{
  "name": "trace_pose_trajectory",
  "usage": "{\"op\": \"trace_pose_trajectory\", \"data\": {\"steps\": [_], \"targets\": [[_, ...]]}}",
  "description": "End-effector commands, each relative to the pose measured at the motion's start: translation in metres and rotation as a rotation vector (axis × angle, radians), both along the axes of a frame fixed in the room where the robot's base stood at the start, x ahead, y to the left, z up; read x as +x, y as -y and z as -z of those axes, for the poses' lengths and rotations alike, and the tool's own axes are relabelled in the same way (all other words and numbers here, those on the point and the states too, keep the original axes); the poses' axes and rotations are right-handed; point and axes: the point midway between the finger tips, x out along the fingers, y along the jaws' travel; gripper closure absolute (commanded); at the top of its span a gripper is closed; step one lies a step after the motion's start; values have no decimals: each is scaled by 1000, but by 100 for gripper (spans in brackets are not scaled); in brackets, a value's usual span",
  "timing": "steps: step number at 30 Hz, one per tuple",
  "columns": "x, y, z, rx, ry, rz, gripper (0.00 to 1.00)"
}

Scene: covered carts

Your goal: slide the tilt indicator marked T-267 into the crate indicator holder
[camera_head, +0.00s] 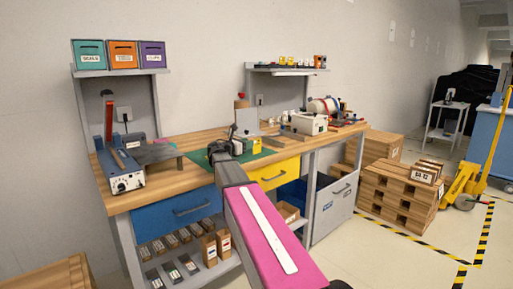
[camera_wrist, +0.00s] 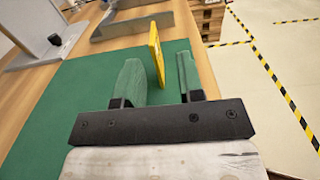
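A thin yellow plate (camera_wrist: 156,48), perhaps the tilt indicator, stands on edge over the green mat in the wrist view. Any T-267 mark on it is not readable. My gripper (camera_wrist: 160,68) has green fingers spread apart, with the plate's lower end between them and a gap showing on each side. In the head view a small yellow piece (camera_head: 257,145) shows just beyond my gripper (camera_head: 222,148) at the workbench. A wooden crate with a label (camera_head: 424,174) sits on the pallet stack at the right. I cannot make out an indicator holder.
The green mat (camera_wrist: 60,115) lies on the wooden workbench (camera_head: 125,199). A grey angled frame (camera_wrist: 128,27) stands beyond the plate. A blue device (camera_head: 122,170) is at the bench's left end. A yellow pallet jack (camera_head: 464,184) stands on the right floor.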

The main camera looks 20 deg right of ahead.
Motion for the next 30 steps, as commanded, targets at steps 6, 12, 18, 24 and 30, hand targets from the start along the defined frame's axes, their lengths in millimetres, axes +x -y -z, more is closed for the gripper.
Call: {"op": "trace_pose_trajectory", "data": {"steps": [6, 12, 18, 24, 30], "targets": [[10, 24, 0, 0, 0, 0, 65], [19, 36, 0, 0, 0, 1, 65], [32, 61, -1, 0, 0, 1, 65], [34, 71, -1, 0, 0, 0, 65], [34, 70, -1, 0, 0, 0, 88]]}}
